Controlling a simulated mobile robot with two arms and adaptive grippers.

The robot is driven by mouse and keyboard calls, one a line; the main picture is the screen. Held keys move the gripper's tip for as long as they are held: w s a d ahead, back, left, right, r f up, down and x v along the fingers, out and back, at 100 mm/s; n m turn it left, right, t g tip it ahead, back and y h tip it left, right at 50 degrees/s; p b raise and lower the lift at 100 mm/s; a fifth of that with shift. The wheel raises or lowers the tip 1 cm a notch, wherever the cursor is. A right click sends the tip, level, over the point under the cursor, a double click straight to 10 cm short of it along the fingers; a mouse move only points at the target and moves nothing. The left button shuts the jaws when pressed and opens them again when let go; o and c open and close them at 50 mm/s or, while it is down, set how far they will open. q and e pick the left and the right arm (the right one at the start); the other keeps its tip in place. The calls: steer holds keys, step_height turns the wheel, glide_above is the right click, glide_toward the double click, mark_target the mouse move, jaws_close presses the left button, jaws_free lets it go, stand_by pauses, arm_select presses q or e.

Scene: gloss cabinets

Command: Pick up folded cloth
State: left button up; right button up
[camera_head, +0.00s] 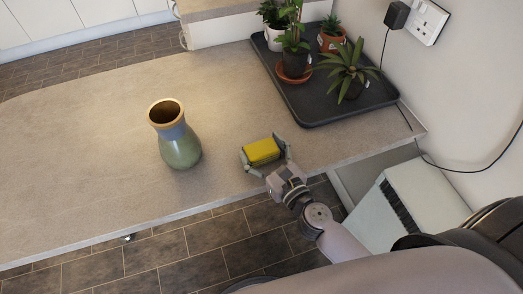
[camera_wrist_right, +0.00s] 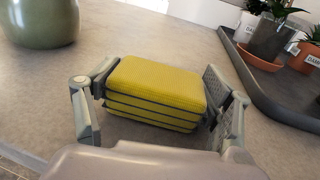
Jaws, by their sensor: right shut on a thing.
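The folded cloth (camera_head: 262,151) is a yellow, layered block with dark lines between its folds. It is at the front part of the grey counter, right of the vase. My right gripper (camera_head: 266,157) has its fingers on either side of the cloth and is shut on it. The right wrist view shows the cloth (camera_wrist_right: 156,93) between the two fingers of the gripper (camera_wrist_right: 158,108). I cannot tell whether the cloth's underside touches the counter. My left gripper is not in view.
A green and blue vase (camera_head: 180,146) with a tan rim stands left of the cloth. A black tray (camera_head: 318,112) with several potted plants is at the back right. The counter (camera_head: 85,160) is clear on the left. A wall socket (camera_head: 428,20) is at the upper right.

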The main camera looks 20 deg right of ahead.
steer(key=shift+r, duration=0.15)
steer(key=shift+r+p, duration=0.65)
step_height(320, 180, up, 10)
steer(key=p, duration=0.7)
arm_select(q)
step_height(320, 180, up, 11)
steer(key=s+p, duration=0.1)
steer(key=p, duration=0.2)
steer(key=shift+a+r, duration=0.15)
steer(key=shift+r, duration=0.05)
arm_select(e)
step_height(320, 180, up, 8)
glide_above(262, 148)
steer(key=shift+r, duration=0.2)
